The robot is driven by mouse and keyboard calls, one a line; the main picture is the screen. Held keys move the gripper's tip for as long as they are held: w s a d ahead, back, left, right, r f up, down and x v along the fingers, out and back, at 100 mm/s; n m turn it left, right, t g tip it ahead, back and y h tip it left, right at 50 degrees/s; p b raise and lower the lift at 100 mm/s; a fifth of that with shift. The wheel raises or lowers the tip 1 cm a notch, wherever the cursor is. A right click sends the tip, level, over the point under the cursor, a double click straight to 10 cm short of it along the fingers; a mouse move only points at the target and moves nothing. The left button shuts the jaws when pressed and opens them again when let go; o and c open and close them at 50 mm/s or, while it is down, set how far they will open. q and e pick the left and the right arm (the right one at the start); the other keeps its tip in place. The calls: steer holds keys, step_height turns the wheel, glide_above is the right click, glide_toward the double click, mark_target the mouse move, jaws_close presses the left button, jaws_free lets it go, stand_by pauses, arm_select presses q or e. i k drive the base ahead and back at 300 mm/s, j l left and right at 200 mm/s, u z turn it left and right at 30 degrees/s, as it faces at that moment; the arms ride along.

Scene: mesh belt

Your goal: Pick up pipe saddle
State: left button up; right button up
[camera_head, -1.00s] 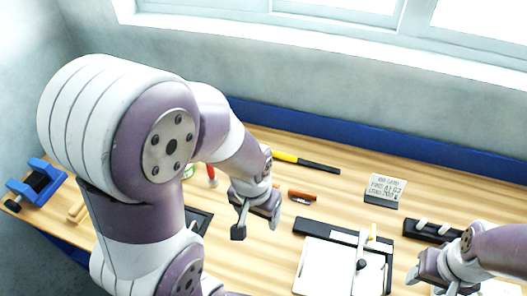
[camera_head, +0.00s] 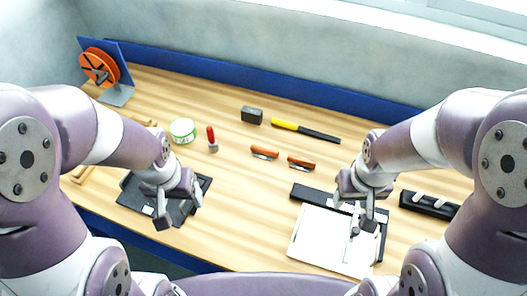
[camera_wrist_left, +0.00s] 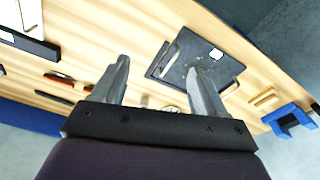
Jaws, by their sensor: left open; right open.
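I cannot pick out the pipe saddle for certain in either view. My left gripper (camera_head: 178,208) is open above a dark flat tray (camera_head: 204,183) on the left of the bench, and covers part of it. In the left wrist view the open fingers (camera_wrist_left: 157,66) have nothing held between them, with the dark tray (camera_wrist_left: 178,50) beyond them. My right gripper (camera_head: 352,212) is open and empty over a white board with a dark bar (camera_head: 310,235) on the right.
Orange-handled tools (camera_head: 264,152), a yellow-and-black tool (camera_head: 305,131), a dark block (camera_head: 251,115), a green-and-white tin (camera_head: 182,130) and a red-handled tool (camera_head: 212,139) lie farther back. An orange reel (camera_head: 100,68) stands back left. A black rack (camera_head: 430,205) is at right.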

mark_target(262, 153)
steer(key=z, duration=0.45)
steer(key=j+z, duration=0.15)
steer(key=z, duration=0.25)
steer(key=j+z, duration=0.1)
steer(key=z, duration=0.8)
steer(key=k+j+z, duration=0.2)
steer(key=j+z, duration=0.2)
steer(key=k+j+z, duration=0.35)
steer(key=j, duration=0.2)
steer(key=k+j+z, duration=0.4)
steer(key=k+j, duration=0.25)
